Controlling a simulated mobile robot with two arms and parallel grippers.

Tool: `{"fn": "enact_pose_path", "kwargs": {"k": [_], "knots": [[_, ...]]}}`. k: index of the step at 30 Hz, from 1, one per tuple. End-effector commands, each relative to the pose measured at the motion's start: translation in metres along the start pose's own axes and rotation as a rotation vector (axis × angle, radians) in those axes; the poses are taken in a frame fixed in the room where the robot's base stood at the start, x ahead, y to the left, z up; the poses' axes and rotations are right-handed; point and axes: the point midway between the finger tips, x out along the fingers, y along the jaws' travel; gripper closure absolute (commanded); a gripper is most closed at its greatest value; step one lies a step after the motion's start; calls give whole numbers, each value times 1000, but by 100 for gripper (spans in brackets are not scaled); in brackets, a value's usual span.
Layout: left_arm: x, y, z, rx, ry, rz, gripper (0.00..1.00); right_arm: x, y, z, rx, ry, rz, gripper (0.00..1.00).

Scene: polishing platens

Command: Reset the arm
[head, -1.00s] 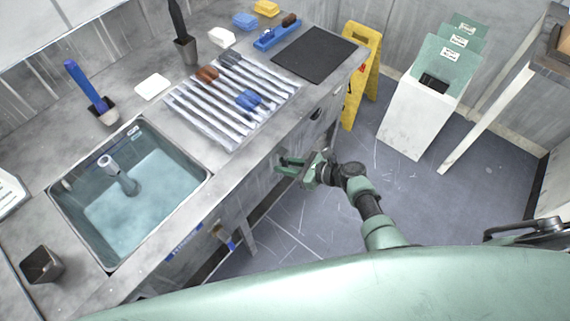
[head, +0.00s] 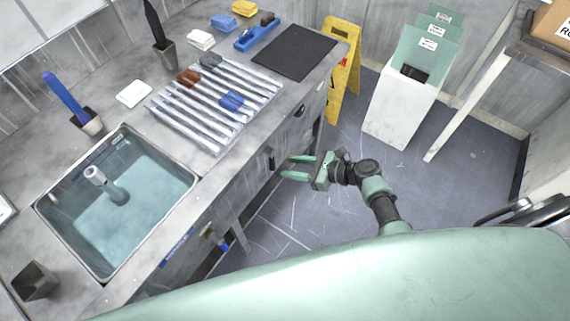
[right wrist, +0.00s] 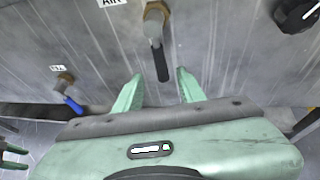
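My right gripper (head: 286,167) is beside the front of the counter in the head view. Its two green fingers are apart with nothing held between them. In the right wrist view the open fingers (right wrist: 160,74) point toward the counter front. A brass valve with a black lever (right wrist: 161,62) shows beyond and between the fingertips, and I see no contact. At the left edge of the right wrist view, two green prongs, apparently my left gripper (right wrist: 12,158), show with a gap between them. My left gripper is not in the head view.
The counter holds a sink (head: 118,205) with water, a rack of metal bars (head: 205,110) with brushes, and a black mat (head: 294,51). A yellow floor sign (head: 343,75) and a white bin (head: 398,110) stand beyond. A blue-handled valve (right wrist: 73,105) is at the left.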

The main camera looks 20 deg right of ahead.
Motion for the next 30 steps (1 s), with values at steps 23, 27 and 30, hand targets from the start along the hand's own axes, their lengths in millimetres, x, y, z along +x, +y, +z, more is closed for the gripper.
{"fn": "enact_pose_path", "kwargs": {"k": [23,27,30], "knots": [[0,0,0,0,0,0,51,3,26,-71,-163,180,18,60],[0,0,0,0,0,0,51,-8,67,-166,-453,422,107,60],[0,0,0,0,0,0,51,-29,102,-233,-712,584,233,60]]}}
